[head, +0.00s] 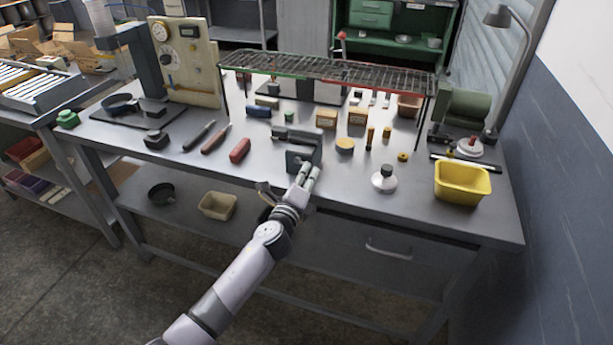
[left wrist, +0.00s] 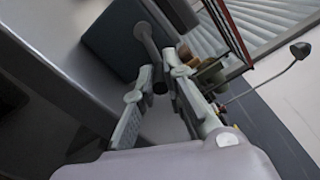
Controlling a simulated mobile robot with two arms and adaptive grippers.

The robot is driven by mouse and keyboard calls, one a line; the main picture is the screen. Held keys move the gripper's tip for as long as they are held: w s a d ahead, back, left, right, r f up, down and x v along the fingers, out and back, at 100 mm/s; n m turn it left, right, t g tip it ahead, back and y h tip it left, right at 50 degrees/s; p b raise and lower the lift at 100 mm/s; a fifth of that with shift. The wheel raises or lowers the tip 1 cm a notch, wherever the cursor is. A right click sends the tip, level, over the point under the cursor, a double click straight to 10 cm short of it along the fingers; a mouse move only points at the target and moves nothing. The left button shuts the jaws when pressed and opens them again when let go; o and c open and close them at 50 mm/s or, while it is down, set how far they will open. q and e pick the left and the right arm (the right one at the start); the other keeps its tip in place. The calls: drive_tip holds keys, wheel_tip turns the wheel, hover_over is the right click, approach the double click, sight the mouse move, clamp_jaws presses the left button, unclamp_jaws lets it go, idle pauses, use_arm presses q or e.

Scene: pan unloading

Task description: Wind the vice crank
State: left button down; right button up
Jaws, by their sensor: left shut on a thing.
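The vice (head: 304,146) is a dark grey block at the front edge of the workbench (head: 440,208), near the middle in the head view. In the left wrist view the vice (left wrist: 112,42) is a dark teal block at the upper left. Its crank (left wrist: 149,44) is a dark rod that runs down between my fingers. My left gripper (head: 307,176) is at the vice's front side, and it also shows in the left wrist view (left wrist: 160,84). It is shut on the crank's end. In the head view the gripper mostly hides the crank. My right gripper is out of view.
A wire rack (head: 335,70) spans the bench behind the vice. A red block (head: 240,150) lies left of the vice; a small flask (head: 384,180) and a yellow bin (head: 463,181) stand to the right. A drawer handle (head: 388,249) projects from the bench front.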

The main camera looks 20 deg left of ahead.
use_arm(q)
wheel_tip(320, 180, up, 2)
drive_tip(key=n+p, duration=0.1)
drive_tip(key=n, duration=0.4)
drive_tip(key=shift+r+n, duration=0.1)
drive_tip(key=shift+n, duration=0.2)
drive_tip(key=n, duration=0.1)
drive_tip(key=r+n, duration=0.1)
drive_tip(key=n, duration=0.1)
drive_tip(key=n+p, duration=0.1)
drive_tip(key=shift+a+r, duration=0.3)
drive_tip(key=n, duration=0.1)
drive_tip(key=n+p, duration=0.1)
drive_tip(key=n, duration=0.1)
drive_tip(key=shift+a+r, duration=0.35)
drive_tip(key=n, duration=0.2)
drive_tip(key=a+n+p, duration=0.1)
drive_tip(key=shift+a+r+n, duration=0.1)
drive_tip(key=shift+r+n, duration=0.25)
drive_tip(key=shift+n, duration=0.05)
drive_tip(key=shift+w+a+r+n+p, duration=0.1)
drive_tip(key=shift+a+n+p, duration=0.3)
drive_tip(key=shift+n, duration=0.7)
drive_tip(key=shift+a+n+p, duration=0.35)
drive_tip(key=shift+n, duration=0.75)
drive_tip(key=c, duration=1.6)
unclamp_jaws()
drive_tip(key=shift+a, duration=0.1)
drive_tip(key=shift+c, duration=0.2)
